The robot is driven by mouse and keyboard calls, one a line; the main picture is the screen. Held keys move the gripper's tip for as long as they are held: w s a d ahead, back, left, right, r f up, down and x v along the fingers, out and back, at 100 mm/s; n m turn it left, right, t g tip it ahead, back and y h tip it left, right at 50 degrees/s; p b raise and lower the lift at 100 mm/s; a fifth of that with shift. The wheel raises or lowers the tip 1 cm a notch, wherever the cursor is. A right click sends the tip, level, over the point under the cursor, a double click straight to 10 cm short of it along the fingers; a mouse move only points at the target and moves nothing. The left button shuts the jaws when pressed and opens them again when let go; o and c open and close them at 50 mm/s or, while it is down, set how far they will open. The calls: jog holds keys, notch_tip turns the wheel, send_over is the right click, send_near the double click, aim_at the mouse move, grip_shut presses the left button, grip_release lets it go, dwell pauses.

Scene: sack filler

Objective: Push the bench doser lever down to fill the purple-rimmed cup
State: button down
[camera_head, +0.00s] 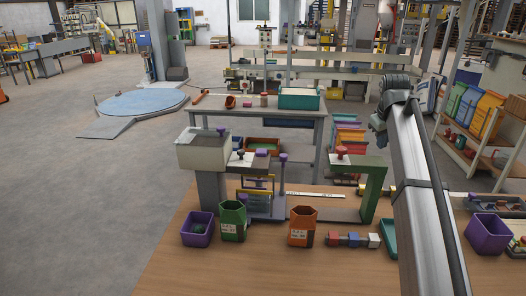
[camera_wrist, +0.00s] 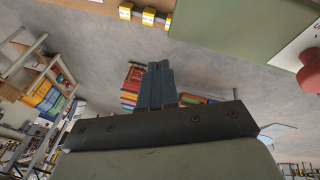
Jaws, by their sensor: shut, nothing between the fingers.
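The bench doser (camera_head: 203,155) stands on the wooden bench at the left, with a pale hopper on a grey column. A white block with a purple knob (camera_head: 262,153) projects to its right; I cannot tell for sure which part is the lever. Below is a small frame with purple and yellow parts (camera_head: 258,196). A purple-rimmed cup is not clearly distinguishable there. My gripper (camera_wrist: 157,66) shows in the wrist view, fingers together and empty, apart from the doser. In the head view my arm rises at the right; the fingertips are not clear.
A green stand (camera_head: 374,185) with a red knob (camera_head: 342,150) is right of the doser. A purple bin (camera_head: 197,230), green container (camera_head: 232,222) and orange container (camera_head: 301,227) line the front. Coloured blocks (camera_head: 352,240) and another purple bin (camera_head: 487,234) are farther right. The front-left benchtop is clear.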

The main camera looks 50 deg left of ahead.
jog(key=s+a+r+n+g+y, duration=0.1)
jog(key=s+a+r, duration=0.3)
jog(key=s+a, duration=0.9)
jog(key=n+g, duration=0.2)
send_near(261, 150)
jog(key=shift+d+r, duration=0.25)
jog(key=shift+r, duration=0.05)
jog(key=shift+f, duration=0.1)
jog(key=shift+x, duration=3.5)
jog(key=shift+a, duration=0.1)
